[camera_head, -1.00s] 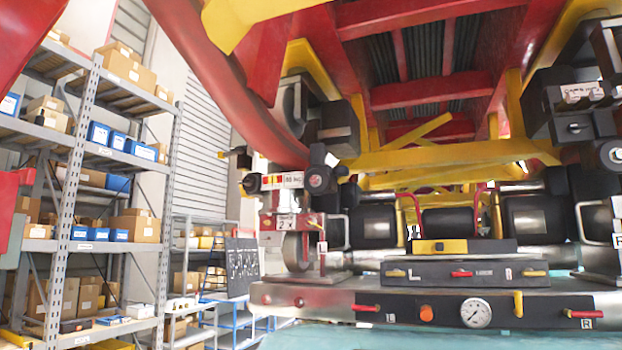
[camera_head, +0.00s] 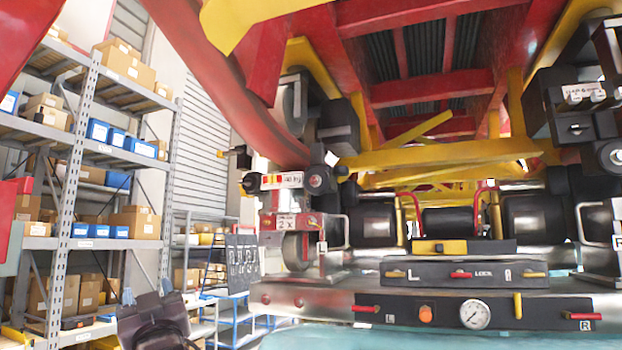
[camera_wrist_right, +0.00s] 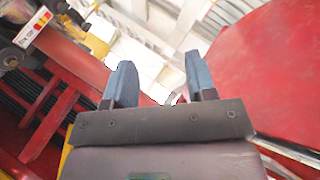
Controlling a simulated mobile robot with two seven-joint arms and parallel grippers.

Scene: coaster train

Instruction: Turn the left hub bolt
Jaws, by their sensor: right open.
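The left hub (camera_head: 315,180) is a dark block with a round bolt face, beside a red, yellow and white label (camera_head: 282,180). A wheel (camera_head: 297,250) sits below it. My right gripper (camera_head: 147,292) is at the lower left of the head view, well below and left of the hub, touching nothing there. In the right wrist view its two blue-grey fingers (camera_wrist_right: 160,88) stand apart with nothing between them. A similar label (camera_wrist_right: 32,27) shows at that view's upper left. My left gripper is not in view.
A red and yellow train underside (camera_head: 420,90) hangs overhead. A control bench with a gauge (camera_head: 475,313) and several small levers stands in front. Shelving with boxes (camera_head: 125,70) is at the left. A blue stepladder (camera_head: 240,320) stands behind the gripper.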

